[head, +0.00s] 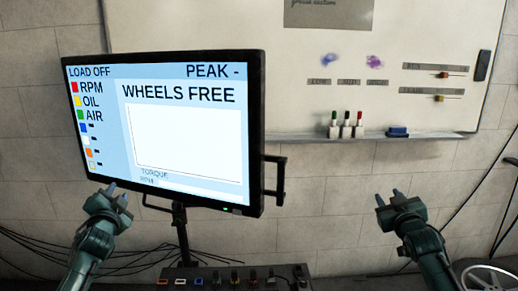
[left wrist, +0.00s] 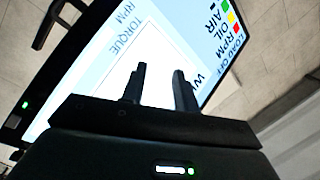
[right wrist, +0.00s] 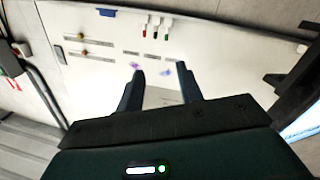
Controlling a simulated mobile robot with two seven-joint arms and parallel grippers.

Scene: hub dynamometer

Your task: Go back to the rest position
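My left gripper (head: 116,194) is raised in front of the lower left of the monitor in the head view. Its two fingers stand apart with nothing between them; they also show in the left wrist view (left wrist: 160,85). My right gripper (head: 389,197) is raised in front of the bare wall, to the right of the monitor and below the whiteboard. Its fingers are apart and empty, as the right wrist view (right wrist: 158,85) also shows. I cannot tell from the pictures how far either gripper is from the things behind it.
The monitor (head: 185,140) reads "LOAD OFF" and "WHEELS FREE". A control panel (head: 215,283) with coloured switches lies below it. The whiteboard (head: 420,40) has a ledge with several markers (head: 346,128) and a blue eraser (head: 397,132). Cables (head: 40,250) hang at lower left.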

